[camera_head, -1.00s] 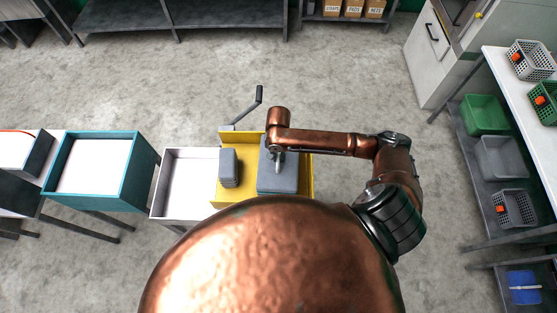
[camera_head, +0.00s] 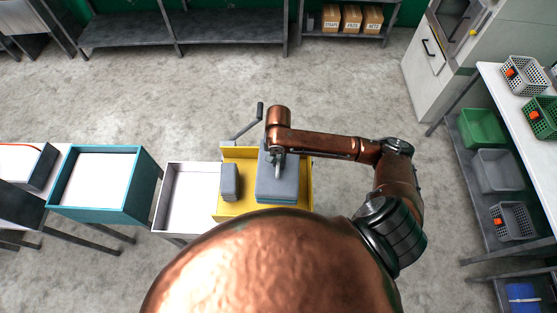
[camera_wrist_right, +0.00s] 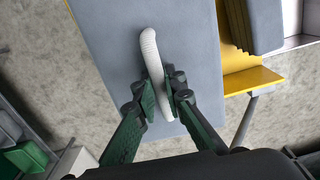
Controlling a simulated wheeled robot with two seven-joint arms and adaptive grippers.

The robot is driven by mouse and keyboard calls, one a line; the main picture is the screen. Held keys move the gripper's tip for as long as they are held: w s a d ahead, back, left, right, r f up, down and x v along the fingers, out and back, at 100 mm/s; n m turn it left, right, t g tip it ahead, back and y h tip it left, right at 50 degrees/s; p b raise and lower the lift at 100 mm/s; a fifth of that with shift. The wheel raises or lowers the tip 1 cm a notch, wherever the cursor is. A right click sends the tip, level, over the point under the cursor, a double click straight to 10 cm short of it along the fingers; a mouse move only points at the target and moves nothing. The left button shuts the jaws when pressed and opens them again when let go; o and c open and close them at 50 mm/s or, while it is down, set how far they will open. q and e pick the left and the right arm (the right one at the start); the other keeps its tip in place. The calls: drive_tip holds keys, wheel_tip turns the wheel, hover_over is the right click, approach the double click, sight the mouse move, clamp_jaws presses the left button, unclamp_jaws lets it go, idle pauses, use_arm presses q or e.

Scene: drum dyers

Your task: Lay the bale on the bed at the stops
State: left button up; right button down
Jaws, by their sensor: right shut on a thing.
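The bale (camera_head: 276,183) is a grey-blue block over the right part of the yellow bed (camera_head: 237,208). I cannot tell whether it touches the bed. My right gripper (camera_head: 278,165) is above the bale. In the right wrist view, its green fingers (camera_wrist_right: 166,96) are shut on the white strap (camera_wrist_right: 149,44) on the face of the bale (camera_wrist_right: 118,48). A smaller grey block (camera_head: 230,182) stands on the bed, left of the bale with a gap between. The stops cannot be made out. My left gripper is not in view.
A crank handle (camera_head: 260,110) rises behind the bed. A pale open tray (camera_head: 188,191) adjoins it on the left, with a teal-sided bin (camera_head: 130,192) farther left. A white table with baskets (camera_head: 510,105) stands at the right. Open floor lies behind the bed.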

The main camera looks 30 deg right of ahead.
drive_tip(key=shift+w+r+p, duration=0.1)
drive_tip(key=shift+r+p, duration=1.4)
drive_tip(key=shift+p, duration=0.1)
drive_tip(key=shift+r+p, duration=0.8)
drive_tip(key=shift+r, duration=2.55)
